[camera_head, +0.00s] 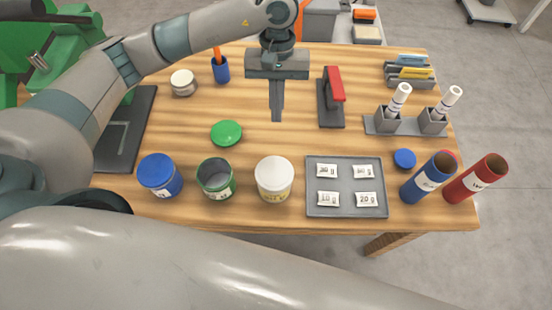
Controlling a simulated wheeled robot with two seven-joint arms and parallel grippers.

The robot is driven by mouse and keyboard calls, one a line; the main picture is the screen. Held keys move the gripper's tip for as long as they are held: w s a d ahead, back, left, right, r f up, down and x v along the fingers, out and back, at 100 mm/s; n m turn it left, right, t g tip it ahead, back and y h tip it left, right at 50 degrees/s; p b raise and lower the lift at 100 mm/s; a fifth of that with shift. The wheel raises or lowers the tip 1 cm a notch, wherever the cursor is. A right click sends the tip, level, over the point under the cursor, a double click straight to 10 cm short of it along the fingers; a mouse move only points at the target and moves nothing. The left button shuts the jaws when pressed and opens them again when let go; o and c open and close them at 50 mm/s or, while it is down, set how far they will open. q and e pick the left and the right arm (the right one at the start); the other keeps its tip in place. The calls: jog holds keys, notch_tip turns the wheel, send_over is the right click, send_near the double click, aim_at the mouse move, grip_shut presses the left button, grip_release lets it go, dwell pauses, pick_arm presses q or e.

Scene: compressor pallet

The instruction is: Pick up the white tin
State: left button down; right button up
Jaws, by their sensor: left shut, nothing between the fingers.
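The white tin (273,180) stands upright on the wooden table, near its front edge, with a pale lid and a label on its side. My left gripper (277,117) points down above the table, behind the white tin in the picture and apart from it. Its fingers are together with nothing between them. My right gripper is not in view; a large grey arm part of mine fills the bottom of the picture.
An open green tin (216,179) and a blue tin (160,175) stand left of the white tin. A grey tray (346,211) with small packets lies to its right. A green lid (227,133) lies behind. Blue (427,178) and red (475,179) tubes stand at the right.

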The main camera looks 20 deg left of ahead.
pick_arm(q)
jog(key=f+b, duration=0.3)
jog(key=f, duration=0.1)
jog(key=shift+w, duration=0.2)
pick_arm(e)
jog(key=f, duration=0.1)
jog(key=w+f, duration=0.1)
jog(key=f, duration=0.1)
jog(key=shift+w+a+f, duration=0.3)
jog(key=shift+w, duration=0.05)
pick_arm(q)
jog(key=shift+f, duration=0.15)
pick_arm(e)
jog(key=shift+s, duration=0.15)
